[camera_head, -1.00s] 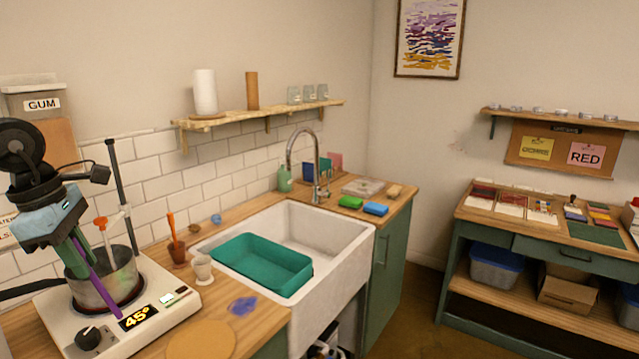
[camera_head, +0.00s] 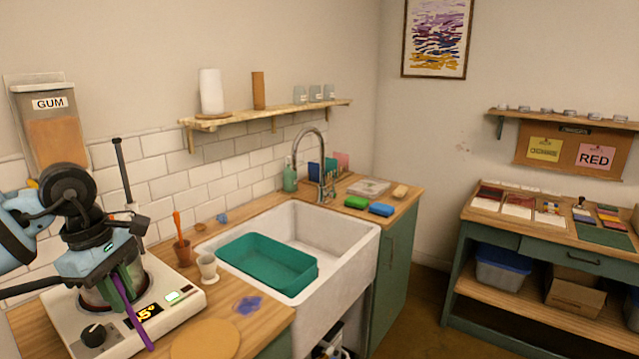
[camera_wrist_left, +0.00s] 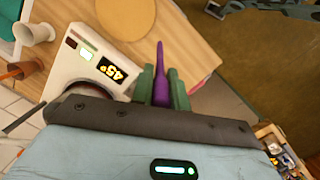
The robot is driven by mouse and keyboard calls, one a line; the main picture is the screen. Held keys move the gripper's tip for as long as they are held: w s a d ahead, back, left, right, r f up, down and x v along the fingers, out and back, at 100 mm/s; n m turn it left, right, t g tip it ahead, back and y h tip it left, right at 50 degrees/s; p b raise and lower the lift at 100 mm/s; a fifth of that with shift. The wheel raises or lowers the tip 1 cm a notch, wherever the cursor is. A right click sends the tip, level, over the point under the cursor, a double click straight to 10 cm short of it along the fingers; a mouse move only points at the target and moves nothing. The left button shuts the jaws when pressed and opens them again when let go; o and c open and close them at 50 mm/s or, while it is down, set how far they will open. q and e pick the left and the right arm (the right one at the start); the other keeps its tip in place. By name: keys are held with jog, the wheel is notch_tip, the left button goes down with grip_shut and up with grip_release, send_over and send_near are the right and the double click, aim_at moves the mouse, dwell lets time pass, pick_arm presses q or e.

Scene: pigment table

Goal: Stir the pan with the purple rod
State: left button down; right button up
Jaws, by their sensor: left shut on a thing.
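My left gripper (camera_head: 125,275) is at the hot plate in the head view, shut on the purple rod (camera_head: 133,318). The rod slants down to the right, and its tip shows in front of the hot plate's display. In the left wrist view the rod (camera_wrist_left: 160,75) stands between the two green fingers, pointing toward the wooden counter, beside the plate. The pan (camera_head: 138,286) sits on the white hot plate (camera_head: 180,312), mostly hidden behind my gripper and arm. Its contents are hidden.
A brown cup (camera_head: 183,252) with an orange tool and a white cup (camera_head: 207,267) stand right of the hot plate. A teal tray (camera_head: 262,268) sits at the sink (camera_head: 350,245). A round board (camera_head: 205,340) lies at the counter front.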

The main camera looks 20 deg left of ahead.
pick_arm(q)
jog(key=w+d+f+m, duration=0.2)
jog(key=d+f+m, duration=0.1)
jog(key=d+m, duration=0.3)
jog(key=w+d+f+m+y, duration=0.1)
jog(key=w+d+f+m, duration=0.1)
jog(key=d+m, duration=0.5)
jog(key=w+d+f+m+g, duration=0.1)
jog(key=w+d+f+m, duration=0.1)
jog(key=d+f+m, duration=0.2)
jog(key=d+m, duration=0.3)
jog(key=d, duration=0.5)
jog(key=shift+d+f+b, duration=0.25)
jog(key=shift+b, duration=0.1)
